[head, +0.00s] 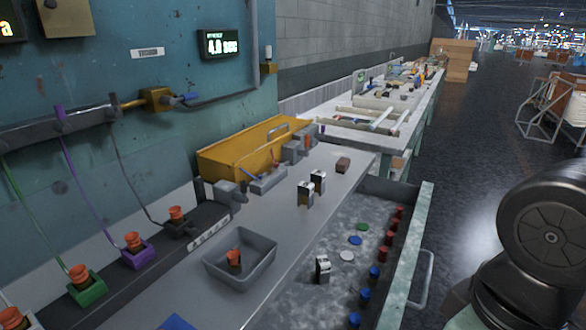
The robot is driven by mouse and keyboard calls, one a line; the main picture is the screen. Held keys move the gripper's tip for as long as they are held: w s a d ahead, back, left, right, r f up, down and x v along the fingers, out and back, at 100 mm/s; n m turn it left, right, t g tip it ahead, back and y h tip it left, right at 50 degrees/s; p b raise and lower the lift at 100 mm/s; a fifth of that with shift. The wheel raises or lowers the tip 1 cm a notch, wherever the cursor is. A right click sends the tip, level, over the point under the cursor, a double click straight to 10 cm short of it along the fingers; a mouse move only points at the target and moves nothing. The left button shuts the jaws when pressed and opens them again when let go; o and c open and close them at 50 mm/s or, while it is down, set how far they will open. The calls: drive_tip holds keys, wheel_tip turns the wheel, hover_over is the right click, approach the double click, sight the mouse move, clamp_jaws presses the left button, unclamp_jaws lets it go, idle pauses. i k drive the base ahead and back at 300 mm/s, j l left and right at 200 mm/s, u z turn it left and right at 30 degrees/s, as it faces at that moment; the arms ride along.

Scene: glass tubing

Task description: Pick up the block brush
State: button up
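A small dark brown block (342,164), which looks like the block brush, lies on the grey bench top (285,215) in the head view. It sits near the right edge of the bench, beyond two small metal-and-black blocks. Any bristles are too small to make out. Nothing touches it. My gripper is out of view; only a dark rounded link of my arm shows at the lower right, well apart from the brown block.
An open drawer (427,215) holds red and blue pegs, coloured discs and a metal block (322,269). Metal blocks (305,193) (318,181) stand near the bench edge. A grey tray (240,282) holds an orange piece. A yellow bin (225,160) stands behind.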

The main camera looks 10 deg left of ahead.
sight(342, 164)
drive_tip(key=i+l+u, duration=0.1)
drive_tip(key=u, duration=0.3)
drive_tip(key=i+l+u, duration=0.15)
drive_tip(key=u, duration=0.25)
drive_tip(key=l+u, duration=0.2)
drive_tip(key=u, duration=0.2)
drive_tip(key=i+l+u, duration=0.1)
drive_tip(key=l+u, duration=0.15)
drive_tip(key=u, duration=0.15)
drive_tip(key=l+u, duration=0.2)
drive_tip(key=u, duration=0.2)
drive_tip(key=l+u, duration=0.15)
drive_tip(key=l, duration=0.35)
drive_tip(key=l+u, duration=0.1)
drive_tip(key=l, duration=0.4)
drive_tip(key=k+l+u, duration=0.15)
drive_tip(key=l, duration=0.35)
drive_tip(key=l+u, duration=0.15)
drive_tip(key=l, duration=0.35)
drive_tip(key=k+l+u, duration=0.15)
drive_tip(key=l, duration=0.3)
drive_tip(key=k+l+u, duration=0.1)
drive_tip(key=l, duration=0.4)
drive_tip(key=k+l, duration=0.15)
drive_tip(key=l, duration=0.25)
drive_tip(key=k+l, duration=0.15)
drive_tip(key=l, duration=0.25)
